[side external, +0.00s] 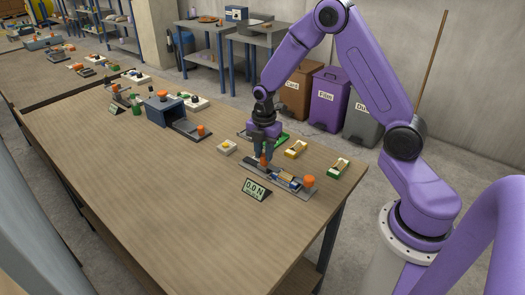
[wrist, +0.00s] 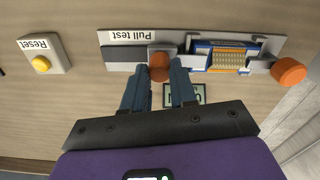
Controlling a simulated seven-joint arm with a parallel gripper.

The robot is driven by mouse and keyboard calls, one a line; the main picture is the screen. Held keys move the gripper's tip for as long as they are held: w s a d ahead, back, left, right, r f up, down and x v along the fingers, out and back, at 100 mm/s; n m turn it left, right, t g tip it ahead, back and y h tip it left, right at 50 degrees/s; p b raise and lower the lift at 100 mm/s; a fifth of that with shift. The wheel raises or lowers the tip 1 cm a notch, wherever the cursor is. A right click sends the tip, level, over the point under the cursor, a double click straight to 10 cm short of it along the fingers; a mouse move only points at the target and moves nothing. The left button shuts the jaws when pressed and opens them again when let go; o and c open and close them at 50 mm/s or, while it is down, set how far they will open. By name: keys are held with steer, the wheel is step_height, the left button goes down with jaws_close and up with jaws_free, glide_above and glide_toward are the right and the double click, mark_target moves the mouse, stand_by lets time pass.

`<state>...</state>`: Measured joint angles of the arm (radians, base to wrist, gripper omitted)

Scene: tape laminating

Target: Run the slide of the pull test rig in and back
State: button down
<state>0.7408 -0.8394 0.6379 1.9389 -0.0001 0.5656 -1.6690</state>
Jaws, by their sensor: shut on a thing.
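The pull test rig is a grey plate (wrist: 270,44) labelled "Pull test"; in the side view its plate (side external: 300,191) lies near the table's right end. My gripper (side external: 264,158) points down at the rig's left end. In the wrist view my gripper (wrist: 159,80) is shut on an orange knob (wrist: 159,67) on the slide, a finger on each side. A blue-framed piece with a yellowish ribbed strip (wrist: 228,60) lies on the rig right of the knob. A second orange knob (wrist: 289,71) stands at the rig's right end, apart from my gripper.
A display reading "00N" (side external: 256,190) stands in front of the rig, partly hidden in the wrist view. A Reset box with a yellow button (wrist: 41,63) sits left of it. Small yellow (side external: 296,149) and green (side external: 339,167) items lie behind. The table's front is clear.

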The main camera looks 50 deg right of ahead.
mark_target(264, 155)
steer(key=c, duration=0.9)
jaws_free()
step_height(264, 155, up, 18)
steer(key=shift+f, duration=0.25)
